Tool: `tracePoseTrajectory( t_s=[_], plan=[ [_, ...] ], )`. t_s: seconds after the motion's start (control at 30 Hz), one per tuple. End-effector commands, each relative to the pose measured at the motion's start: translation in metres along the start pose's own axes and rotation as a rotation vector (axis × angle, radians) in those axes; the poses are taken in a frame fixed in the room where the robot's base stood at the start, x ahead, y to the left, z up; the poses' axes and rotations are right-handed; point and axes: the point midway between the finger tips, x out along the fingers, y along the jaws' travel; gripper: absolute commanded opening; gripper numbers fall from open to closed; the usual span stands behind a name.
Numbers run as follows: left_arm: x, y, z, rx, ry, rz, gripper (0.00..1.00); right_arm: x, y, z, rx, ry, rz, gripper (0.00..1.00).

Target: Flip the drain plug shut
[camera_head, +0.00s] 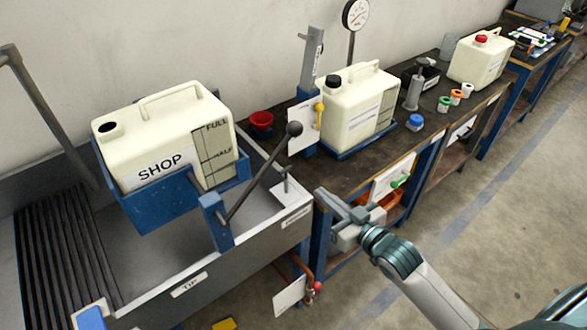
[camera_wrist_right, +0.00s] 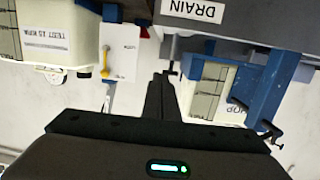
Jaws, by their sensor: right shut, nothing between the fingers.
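The sink-like trough (camera_head: 190,278) has a small light plate with an upright dark T-shaped pin (camera_head: 286,184) at its right end. I take this to be the drain plug; its exact state is hard to tell. A DRAIN label (camera_wrist_right: 195,10) shows on the trough in the right wrist view, and the dark pin (camera_wrist_right: 174,70) shows just below it. My right gripper (camera_head: 322,194) is shut and empty, just right of the trough's right end. Its fingers (camera_wrist_right: 160,78) point towards the pin and appear apart from it. My left gripper is not in view.
A cream SHOP jug (camera_head: 170,130) sits in a blue tilting cradle (camera_head: 170,208) over the trough. A long black-knobbed lever (camera_head: 262,168) rises close to the pin. A workbench (camera_head: 345,172) with another jug (camera_head: 350,108) stands to the right.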

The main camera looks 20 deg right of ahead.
Motion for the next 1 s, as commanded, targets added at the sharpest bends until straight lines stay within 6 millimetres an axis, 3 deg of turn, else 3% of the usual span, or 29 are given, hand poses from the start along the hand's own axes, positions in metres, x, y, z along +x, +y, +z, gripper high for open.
tracePoseTrajectory(
  t_s=[0.03, 0.1, 0.2, 0.7, 1.0],
  plan=[
    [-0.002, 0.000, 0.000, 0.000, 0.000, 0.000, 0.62, -0.005, -0.006, -0.023, -0.006, 0.033, -0.017, 0.00],
    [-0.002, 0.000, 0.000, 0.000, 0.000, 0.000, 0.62, -0.010, -0.013, -0.044, -0.009, 0.065, -0.035, 0.00],
    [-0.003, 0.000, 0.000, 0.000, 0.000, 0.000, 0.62, -0.015, -0.019, -0.062, -0.010, 0.092, -0.051, 0.00],
    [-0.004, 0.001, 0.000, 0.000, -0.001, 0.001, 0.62, -0.015, -0.021, -0.067, -0.010, 0.100, -0.054, 0.00],
    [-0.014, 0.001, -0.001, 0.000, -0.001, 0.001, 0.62, 0.009, -0.022, -0.072, -0.010, 0.100, -0.054, 0.00]
  ],
)
